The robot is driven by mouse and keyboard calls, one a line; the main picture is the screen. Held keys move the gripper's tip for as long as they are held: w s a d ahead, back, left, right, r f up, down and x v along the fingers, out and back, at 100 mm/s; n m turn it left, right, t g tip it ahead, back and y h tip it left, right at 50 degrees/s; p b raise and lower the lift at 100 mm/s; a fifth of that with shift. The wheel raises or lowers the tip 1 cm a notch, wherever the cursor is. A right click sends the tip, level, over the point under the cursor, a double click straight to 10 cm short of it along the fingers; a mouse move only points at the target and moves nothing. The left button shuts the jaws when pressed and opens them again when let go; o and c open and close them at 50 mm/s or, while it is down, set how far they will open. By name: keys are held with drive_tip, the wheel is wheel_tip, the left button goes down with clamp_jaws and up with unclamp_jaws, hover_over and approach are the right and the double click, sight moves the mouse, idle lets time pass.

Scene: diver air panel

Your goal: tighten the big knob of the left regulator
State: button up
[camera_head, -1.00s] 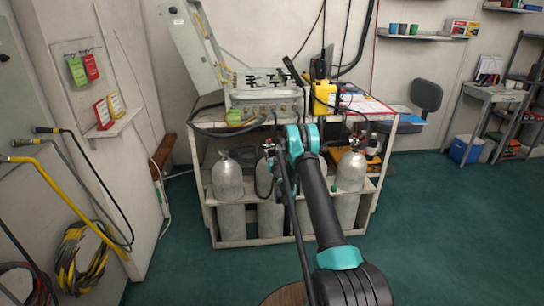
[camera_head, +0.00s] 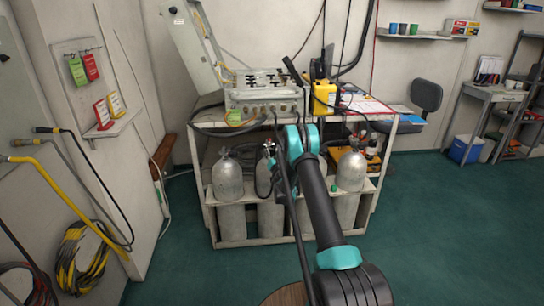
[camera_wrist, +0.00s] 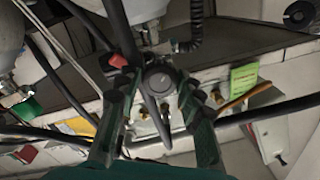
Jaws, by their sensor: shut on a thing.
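In the wrist view the two dark green fingers of my gripper (camera_wrist: 154,92) stand on either side of a round dark grey knob (camera_wrist: 160,79) and are shut on it. The knob's flat face points towards the camera. A red part (camera_wrist: 118,61) shows beside the left finger. In the head view my arm ends near the front of the cylinder rack, by a regulator (camera_head: 267,151) on top of a grey cylinder. My fingers and the knob are hidden or too small to make out there.
Grey cylinders (camera_head: 227,180) stand in a white rack under the air panel (camera_head: 265,95). Dark hoses cross close around my gripper in the wrist view, and a yellow-green tag (camera_wrist: 244,78) hangs to its right.

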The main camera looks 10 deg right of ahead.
drive_tip(key=m, duration=0.4)
drive_tip(key=shift+m, duration=0.3)
drive_tip(key=shift+s+m, duration=0.1)
drive_tip(key=shift+m, duration=1.5)
drive_tip(key=o, duration=1.1)
drive_tip(key=shift+o, duration=0.2)
drive_tip(key=s, duration=0.7)
drive_tip(key=shift+s+d, duration=0.15)
drive_tip(key=shift+s, duration=0.1)
drive_tip(key=shift+f, duration=0.1)
